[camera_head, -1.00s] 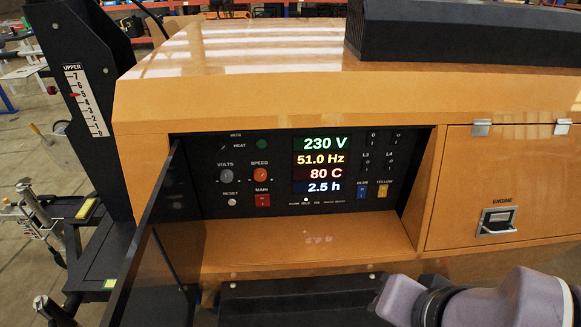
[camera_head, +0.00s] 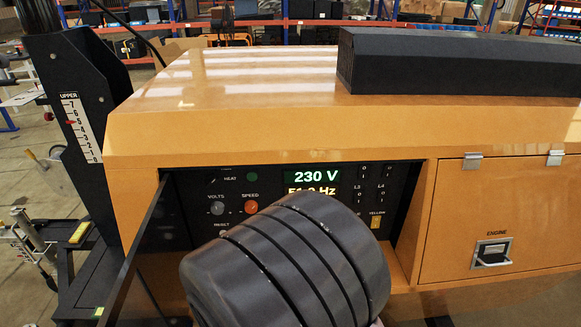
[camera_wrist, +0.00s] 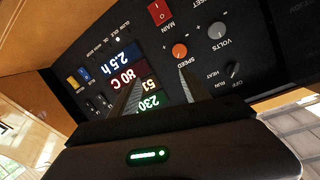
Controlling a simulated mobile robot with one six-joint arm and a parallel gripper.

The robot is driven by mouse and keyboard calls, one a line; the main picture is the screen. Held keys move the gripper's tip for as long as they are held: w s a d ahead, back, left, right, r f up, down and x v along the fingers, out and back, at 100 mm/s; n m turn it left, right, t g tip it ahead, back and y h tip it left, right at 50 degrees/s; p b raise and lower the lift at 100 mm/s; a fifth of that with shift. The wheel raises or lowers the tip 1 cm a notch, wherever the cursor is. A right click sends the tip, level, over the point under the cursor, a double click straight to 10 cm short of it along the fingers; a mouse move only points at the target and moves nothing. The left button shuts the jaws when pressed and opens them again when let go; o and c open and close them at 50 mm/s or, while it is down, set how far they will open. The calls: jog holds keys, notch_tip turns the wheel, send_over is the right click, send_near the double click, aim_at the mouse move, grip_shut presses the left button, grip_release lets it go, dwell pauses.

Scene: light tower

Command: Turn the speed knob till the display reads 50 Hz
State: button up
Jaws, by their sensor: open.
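The orange speed knob (camera_head: 251,207) is on the black control panel, left of the display (camera_head: 312,177). The display shows 230 V on top; its Hz line starts with 51, and the rest is partly covered by my arm. In the upside-down wrist view, the speed knob (camera_wrist: 180,51) lies just beyond the tip of the right-hand finger. My gripper (camera_wrist: 160,74) is open and empty, its two fingers apart and pointing at the panel. The knob is not between the fingers, and I see no contact. My arm hides the gripper in the head view.
The grey volts knob (camera_head: 217,208) sits left of the speed knob. The red main switch (camera_wrist: 160,12) is close to it too. The open dark panel door (camera_head: 140,250) stands at the recess's left side. Orange recess walls bound the panel.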

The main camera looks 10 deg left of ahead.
aim_at(251, 209)
jog(key=s+a+f+n+t+y, duration=0.1)
jog(key=s+a+f+n+t, duration=0.1)
jog(key=s+a+f+n, duration=0.15)
jog(key=w+a, duration=0.1)
jog(key=w, duration=0.4)
jog(key=w+a, duration=0.1)
jog(key=w, duration=0.5)
jog(key=w+r, duration=0.1)
jog(key=w, duration=0.4)
jog(key=shift+w+a+b, duration=0.15)
jog(key=shift+a+b, duration=0.25)
jog(key=shift+c, duration=0.3)
grip_shut()
